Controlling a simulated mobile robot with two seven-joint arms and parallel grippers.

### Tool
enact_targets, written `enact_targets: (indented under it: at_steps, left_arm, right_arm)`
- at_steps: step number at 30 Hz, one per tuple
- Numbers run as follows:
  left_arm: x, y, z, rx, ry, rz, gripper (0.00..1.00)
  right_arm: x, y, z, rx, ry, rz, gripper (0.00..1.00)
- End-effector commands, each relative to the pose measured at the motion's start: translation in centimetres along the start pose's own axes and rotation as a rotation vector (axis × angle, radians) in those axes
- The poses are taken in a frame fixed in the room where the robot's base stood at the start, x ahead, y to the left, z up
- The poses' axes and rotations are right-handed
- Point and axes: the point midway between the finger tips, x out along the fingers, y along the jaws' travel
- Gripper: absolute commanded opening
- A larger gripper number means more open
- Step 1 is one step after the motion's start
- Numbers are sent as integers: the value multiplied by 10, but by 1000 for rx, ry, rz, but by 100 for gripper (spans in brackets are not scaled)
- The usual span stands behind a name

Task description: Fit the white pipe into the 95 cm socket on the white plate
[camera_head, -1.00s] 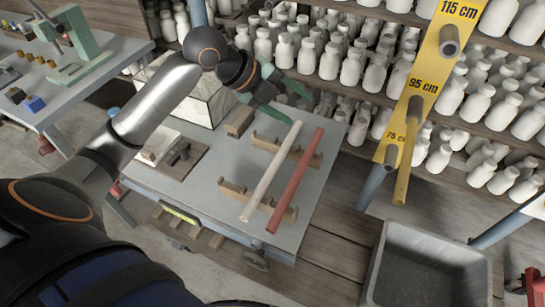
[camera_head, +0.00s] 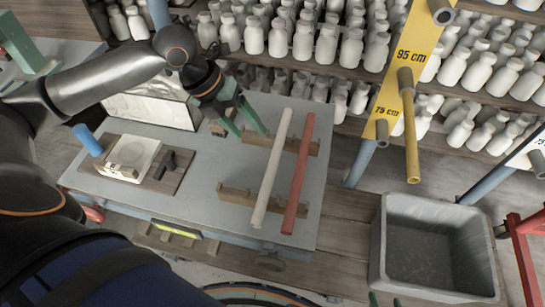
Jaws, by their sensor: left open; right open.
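The white pipe (camera_head: 270,175) lies across two notched wooden rests (camera_head: 235,195) on the grey table, left of a red pipe (camera_head: 298,180). My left gripper (camera_head: 251,133) is open and empty, its green fingers just left of the white pipe's far end, near the far rest. The white plate (camera_head: 522,154) is cut off by the right edge. One grey socket (camera_head: 538,163) shows on it; its marking is too small to read. Only the green fingertips of my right gripper (camera_head: 385,300) show at the bottom edge, apart, with nothing seen between them.
A yellow plate (camera_head: 412,52) has 75 cm and 95 cm sockets; a yellow pipe (camera_head: 411,140) sticks out of its 95 cm socket. A grey bin (camera_head: 380,250) stands below. A red frame (camera_head: 522,260) is at right. Shelves of white bottles line the back.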

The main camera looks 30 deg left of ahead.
Motion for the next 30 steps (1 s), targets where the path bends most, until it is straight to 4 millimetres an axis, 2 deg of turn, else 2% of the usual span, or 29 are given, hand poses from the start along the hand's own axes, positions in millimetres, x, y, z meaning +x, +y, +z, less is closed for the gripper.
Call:
enact_targets:
  at_steps: [1, 6, 14, 21, 25, 30]
  left_arm:
    - [12, -1, -2, 0, 5, -2, 64]
    - [42, -1, -1, -3, 4, -2, 64]
    - [63, -2, -2, -3, 1, -1, 64]
    - [98, -6, -6, -4, 2, -2, 64]
    - [108, -5, -6, -2, 1, 0, 64]
    - [110, -5, -5, -2, -1, 1, 64]
  right_arm:
    - [1, 0, 1, 0, 0, 0, 64]
    - [2, 1, 2, 0, 0, 1, 64]
    - [3, 1, 3, 0, 0, 1, 64]
    - [3, 1, 3, 0, 0, 1, 64]
    - [3, 1, 3, 0, 0, 1, 64]
    - [3, 1, 3, 0, 0, 1, 64]
